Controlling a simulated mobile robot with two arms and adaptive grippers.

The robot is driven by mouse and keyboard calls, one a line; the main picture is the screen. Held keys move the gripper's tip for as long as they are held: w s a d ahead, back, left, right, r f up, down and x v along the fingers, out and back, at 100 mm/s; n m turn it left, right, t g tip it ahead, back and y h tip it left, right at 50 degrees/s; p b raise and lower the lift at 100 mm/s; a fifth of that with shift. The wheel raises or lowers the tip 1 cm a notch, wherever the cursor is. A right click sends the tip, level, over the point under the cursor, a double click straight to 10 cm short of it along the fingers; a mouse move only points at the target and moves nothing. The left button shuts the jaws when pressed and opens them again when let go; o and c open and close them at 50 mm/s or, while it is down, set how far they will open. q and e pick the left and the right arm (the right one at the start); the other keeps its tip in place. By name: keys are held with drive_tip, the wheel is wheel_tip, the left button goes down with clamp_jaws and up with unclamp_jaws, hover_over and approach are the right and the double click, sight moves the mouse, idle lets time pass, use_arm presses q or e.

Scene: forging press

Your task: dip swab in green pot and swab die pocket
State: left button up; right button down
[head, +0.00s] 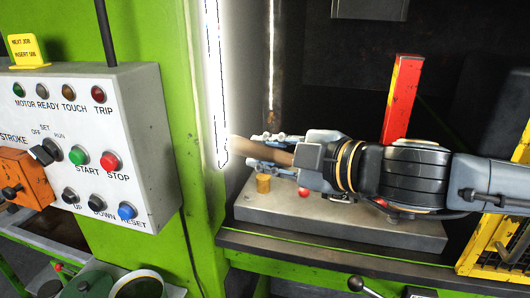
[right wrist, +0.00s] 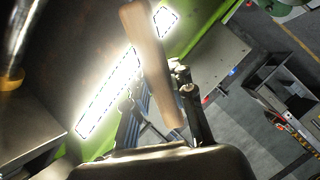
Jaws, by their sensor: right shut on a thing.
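My right gripper (head: 264,151) reaches in from the right inside the press. It is shut on a wooden handle (head: 243,146), which looks like the swab's handle and points left past the fingers. In the right wrist view the handle (right wrist: 148,65) runs between the two fingers (right wrist: 160,115). I cannot make out the swab's tip. Below the gripper is a grey die block (head: 345,228); its pocket is not clearly visible. My left gripper is not in view.
A brass cylinder (head: 263,184) and a red ball-shaped knob (head: 304,192) are at the block. A red post (head: 401,98) stands behind my right arm. The control panel (head: 100,150) and green press frame (head: 185,60) are left; a yellow guard (head: 492,243) is right.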

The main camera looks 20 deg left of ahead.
idle(0.4)
drive_tip(key=shift+s+f+b, duration=0.1)
drive_tip(key=shift+s+b, duration=0.15)
drive_tip(key=shift+b, duration=0.1)
drive_tip(key=shift+s, duration=0.3)
drive_tip(key=shift+w, duration=0.1)
drive_tip(key=shift+w, duration=0.5)
drive_tip(key=shift+s, duration=0.1)
drive_tip(key=shift+s, duration=0.1)
